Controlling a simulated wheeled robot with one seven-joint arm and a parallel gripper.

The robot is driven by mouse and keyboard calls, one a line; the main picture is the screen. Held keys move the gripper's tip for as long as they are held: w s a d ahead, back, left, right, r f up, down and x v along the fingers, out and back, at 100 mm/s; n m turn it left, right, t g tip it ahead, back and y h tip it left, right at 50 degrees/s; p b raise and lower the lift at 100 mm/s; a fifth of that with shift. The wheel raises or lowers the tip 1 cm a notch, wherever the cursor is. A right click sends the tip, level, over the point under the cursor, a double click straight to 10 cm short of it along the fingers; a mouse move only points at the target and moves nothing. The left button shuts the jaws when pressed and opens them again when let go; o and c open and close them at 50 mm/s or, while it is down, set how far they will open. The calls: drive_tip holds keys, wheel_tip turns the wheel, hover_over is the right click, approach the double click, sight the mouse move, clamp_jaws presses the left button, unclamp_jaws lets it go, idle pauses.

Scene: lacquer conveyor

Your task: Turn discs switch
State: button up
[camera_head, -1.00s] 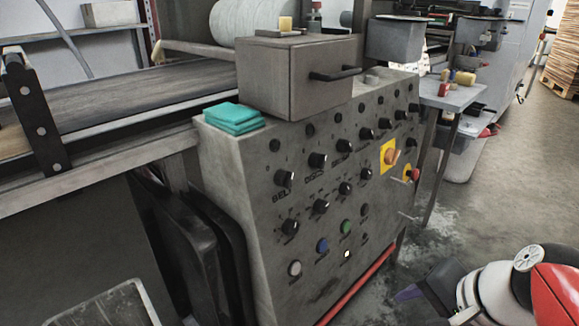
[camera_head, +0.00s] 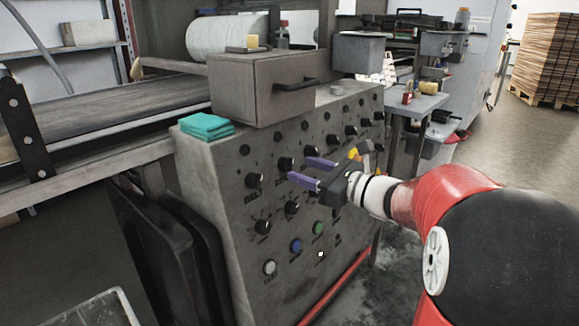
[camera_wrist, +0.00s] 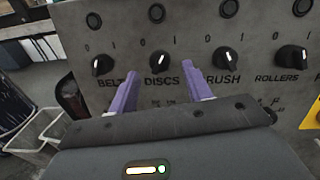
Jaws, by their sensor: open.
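The discs switch is a black knob with a white mark, above the printed word DISCS, in the wrist view (camera_wrist: 160,62). It also shows on the grey panel in the head view (camera_head: 285,163). My gripper (camera_head: 299,168) is open, its two purple fingers pointing at the panel. In the wrist view the fingers (camera_wrist: 161,77) stand to the left and right below the discs switch, with nothing between them. I cannot tell how far the tips are from the panel; no contact shows. The knob's white mark points roughly upward.
Beside the discs switch are the belt knob (camera_wrist: 102,64), brush knob (camera_wrist: 226,58) and rollers knob (camera_wrist: 290,57). A metal box with a handle (camera_head: 265,90) and teal cloths (camera_head: 207,126) sit on top of the panel. Coloured buttons (camera_head: 296,245) lie lower.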

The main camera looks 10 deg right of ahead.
sight(287, 164)
drive_tip(key=shift+x, duration=1.9)
drive_tip(key=shift+s, duration=0.1)
drive_tip(key=c, duration=1)
